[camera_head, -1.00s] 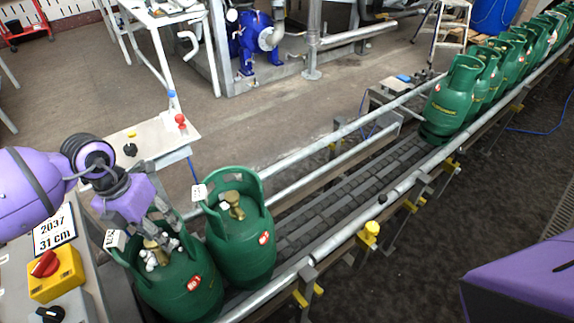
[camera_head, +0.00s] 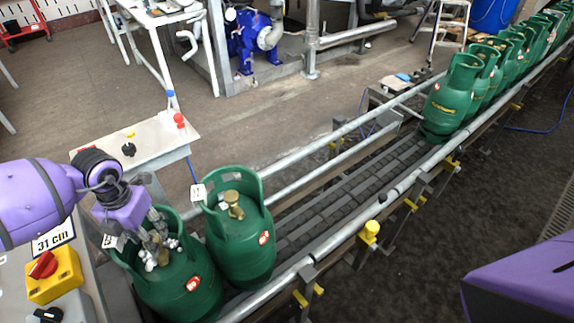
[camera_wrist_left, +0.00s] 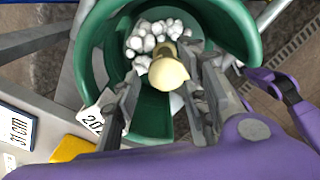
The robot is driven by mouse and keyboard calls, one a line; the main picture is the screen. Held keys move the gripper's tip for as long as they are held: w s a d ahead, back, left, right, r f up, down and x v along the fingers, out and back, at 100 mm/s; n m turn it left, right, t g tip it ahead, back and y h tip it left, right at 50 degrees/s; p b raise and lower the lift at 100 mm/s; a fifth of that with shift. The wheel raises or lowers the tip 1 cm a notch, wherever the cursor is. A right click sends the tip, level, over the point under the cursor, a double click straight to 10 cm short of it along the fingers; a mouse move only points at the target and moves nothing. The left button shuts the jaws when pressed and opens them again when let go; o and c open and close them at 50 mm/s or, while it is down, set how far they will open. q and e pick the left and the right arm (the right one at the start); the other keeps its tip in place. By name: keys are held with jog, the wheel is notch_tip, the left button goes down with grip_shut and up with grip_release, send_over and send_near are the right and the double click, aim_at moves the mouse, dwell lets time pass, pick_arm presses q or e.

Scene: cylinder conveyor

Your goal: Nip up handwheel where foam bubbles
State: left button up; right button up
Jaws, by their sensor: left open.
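The near green gas cylinder (camera_head: 180,285) stands upright on the conveyor at the lower left, with white foam bubbles (camera_head: 152,263) around its valve. In the left wrist view, the foam (camera_wrist_left: 150,38) lies around a pale brass handwheel (camera_wrist_left: 168,72) inside the green collar (camera_wrist_left: 88,55). My left gripper (camera_head: 150,238) is open and reaches down into this collar. In the wrist view its fingers (camera_wrist_left: 163,98) stand on either side of the handwheel; contact cannot be told. A second green cylinder (camera_head: 240,245) beside it has a brass valve (camera_head: 233,205) with no visible foam. My right gripper is not in view.
The conveyor (camera_head: 330,195) runs up to the right between metal rails, its middle empty. A row of green cylinders (camera_head: 452,98) stands at the far end. A yellow box with a red knob (camera_head: 52,272) is at left. A small table (camera_head: 135,145) stands behind.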

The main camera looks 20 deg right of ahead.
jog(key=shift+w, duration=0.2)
pick_arm(q)
grip_shut()
